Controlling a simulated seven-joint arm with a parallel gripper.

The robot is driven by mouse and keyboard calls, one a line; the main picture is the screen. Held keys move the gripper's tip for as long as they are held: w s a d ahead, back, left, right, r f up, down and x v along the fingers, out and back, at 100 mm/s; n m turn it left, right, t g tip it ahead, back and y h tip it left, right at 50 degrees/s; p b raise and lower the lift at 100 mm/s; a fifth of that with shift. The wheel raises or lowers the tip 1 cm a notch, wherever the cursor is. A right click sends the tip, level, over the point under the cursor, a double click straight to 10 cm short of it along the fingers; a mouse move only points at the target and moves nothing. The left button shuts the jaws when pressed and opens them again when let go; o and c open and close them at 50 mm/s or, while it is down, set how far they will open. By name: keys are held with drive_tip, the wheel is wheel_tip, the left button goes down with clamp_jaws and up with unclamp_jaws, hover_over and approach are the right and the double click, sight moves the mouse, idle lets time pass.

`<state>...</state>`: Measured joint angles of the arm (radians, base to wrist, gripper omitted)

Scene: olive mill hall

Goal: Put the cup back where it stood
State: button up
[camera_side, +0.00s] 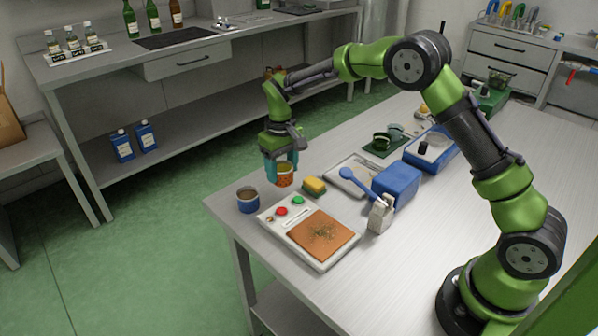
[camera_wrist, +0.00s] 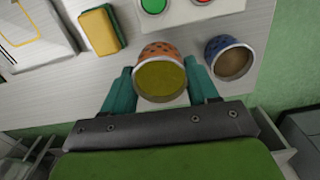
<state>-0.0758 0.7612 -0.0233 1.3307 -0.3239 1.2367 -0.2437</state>
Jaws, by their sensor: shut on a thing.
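An orange patterned cup (camera_side: 285,180) with yellow-green contents is held between the teal fingers of my gripper (camera_side: 282,163), near the table's far left edge. In the wrist view the cup (camera_wrist: 160,50) sits between both fingers of my gripper (camera_wrist: 161,78), its open top towards the camera. I cannot tell whether its base touches the table. A dark blue cup (camera_side: 248,201) with brown contents stands upright on the table corner, apart from my gripper; it also shows in the wrist view (camera_wrist: 231,60).
A yellow-green sponge (camera_side: 313,187) lies beside the held cup. A white panel (camera_side: 275,225) with red and green buttons and a brown board (camera_side: 322,235) is nearby. Bare table shows around the blue cup.

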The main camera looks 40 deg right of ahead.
drive_tip(key=shift+w+r, duration=0.35)
drive_tip(key=shift+w, duration=0.2)
drive_tip(key=shift+w+r, duration=0.35)
drive_tip(key=shift+w, duration=0.2)
drive_tip(key=shift+s+f+n, duration=0.1)
drive_tip(key=shift+f+n, duration=0.1)
drive_tip(key=shift+n, duration=0.1)
drive_tip(key=shift+f, duration=2.3)
drive_tip(key=shift+f, duration=0.35)
drive_tip(key=o, duration=1.1)
drive_tip(key=shift+o, duration=0.2)
drive_tip(key=shift+r, duration=3.5)
